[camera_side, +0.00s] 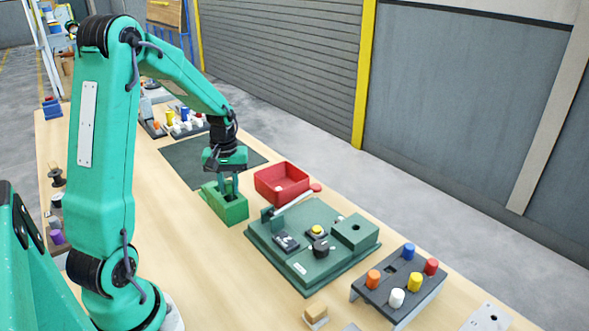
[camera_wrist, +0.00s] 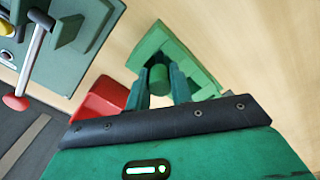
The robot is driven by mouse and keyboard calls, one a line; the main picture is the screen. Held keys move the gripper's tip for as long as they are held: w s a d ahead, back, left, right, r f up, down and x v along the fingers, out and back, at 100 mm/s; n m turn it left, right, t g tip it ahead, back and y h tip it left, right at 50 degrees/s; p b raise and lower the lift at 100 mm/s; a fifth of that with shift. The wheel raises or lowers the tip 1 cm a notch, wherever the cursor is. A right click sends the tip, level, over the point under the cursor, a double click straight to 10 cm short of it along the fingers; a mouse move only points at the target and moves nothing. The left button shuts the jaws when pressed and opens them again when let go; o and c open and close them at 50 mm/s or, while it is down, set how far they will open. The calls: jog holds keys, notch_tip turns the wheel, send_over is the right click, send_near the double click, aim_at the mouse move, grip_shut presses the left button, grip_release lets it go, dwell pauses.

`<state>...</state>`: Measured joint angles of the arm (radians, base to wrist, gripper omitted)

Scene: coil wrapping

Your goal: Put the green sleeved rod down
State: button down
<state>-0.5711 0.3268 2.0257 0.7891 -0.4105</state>
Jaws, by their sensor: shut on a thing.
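My gripper (camera_side: 228,184) points down over a green block (camera_side: 236,214) on the table. In the wrist view my gripper (camera_wrist: 163,85) is shut on the green sleeved rod (camera_wrist: 158,74), whose round green end shows between the two fingers. The green block (camera_wrist: 185,42) shows just beyond the fingertips. In the side view the rod is hidden by the fingers and the block. I cannot tell whether the rod's lower end touches the block.
A red tray (camera_side: 283,184) stands close to the right of the block. A dark green fixture board (camera_side: 300,265) with a lever lies nearer the camera. A rack of coloured pegs (camera_side: 385,302) is at the lower right. Bare wooden table (camera_side: 225,265) lies in front of the block.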

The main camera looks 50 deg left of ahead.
jog(key=shift+f, duration=0.1)
jog(key=c, duration=1.2)
grip_release()
jog(key=shift+c, duration=0.2)
notch_tip(320, 180, up, 13)
